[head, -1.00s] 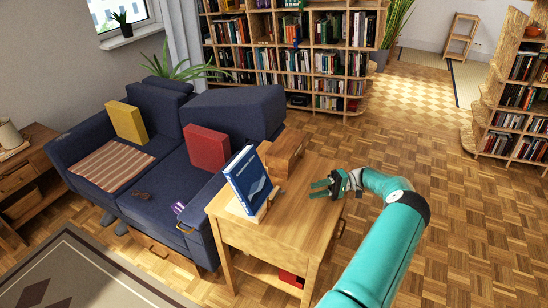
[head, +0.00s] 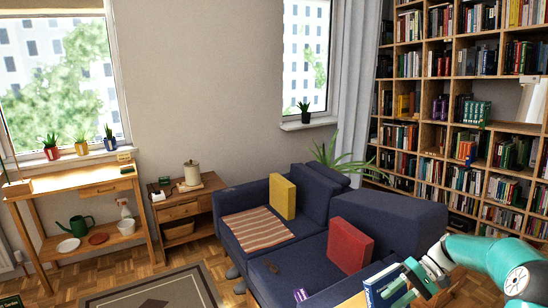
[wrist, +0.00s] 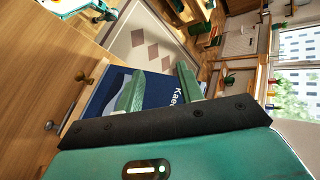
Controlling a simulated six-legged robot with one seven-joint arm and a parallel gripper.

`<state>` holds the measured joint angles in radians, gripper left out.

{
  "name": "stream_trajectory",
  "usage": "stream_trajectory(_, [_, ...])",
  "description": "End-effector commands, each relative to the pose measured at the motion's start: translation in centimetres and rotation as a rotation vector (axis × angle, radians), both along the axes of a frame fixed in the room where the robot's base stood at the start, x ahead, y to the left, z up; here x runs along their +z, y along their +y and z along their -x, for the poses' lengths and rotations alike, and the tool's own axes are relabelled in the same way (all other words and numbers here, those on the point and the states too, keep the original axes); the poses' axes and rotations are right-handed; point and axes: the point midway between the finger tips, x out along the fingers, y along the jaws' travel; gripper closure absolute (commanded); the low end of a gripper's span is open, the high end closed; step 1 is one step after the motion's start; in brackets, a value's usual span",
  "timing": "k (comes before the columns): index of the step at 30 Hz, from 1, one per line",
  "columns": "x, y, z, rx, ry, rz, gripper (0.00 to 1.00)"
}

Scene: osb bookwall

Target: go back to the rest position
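My gripper (head: 422,280) is at the lower right of the head view, just right of the blue book (head: 384,286). The blue book (wrist: 158,86), with white lettering, shows behind and between the fingers. I cannot tell whether the fingers touch it. The book's lower part is cut off in the head view. My arm comes in from the right edge.
A navy sofa (head: 300,262) with a yellow cushion (head: 282,196) and a red cushion (head: 350,246) stands left of my gripper. A tall bookshelf (head: 455,130) fills the right. A wooden side table (head: 181,208) stands left. A patterned rug (head: 150,290) lies in front.

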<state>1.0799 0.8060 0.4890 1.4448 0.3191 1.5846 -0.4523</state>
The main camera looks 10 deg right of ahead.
Motion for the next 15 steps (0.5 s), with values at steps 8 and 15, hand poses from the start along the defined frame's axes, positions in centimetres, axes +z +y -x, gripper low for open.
stream_trajectory(8, [5.4, 8.5, 0.1, 0.098, 0.039, 0.315, 0.63])
stream_trajectory(15, [9.5, 14.6, 2.3, 0.134, -0.007, 0.557, 0.63])
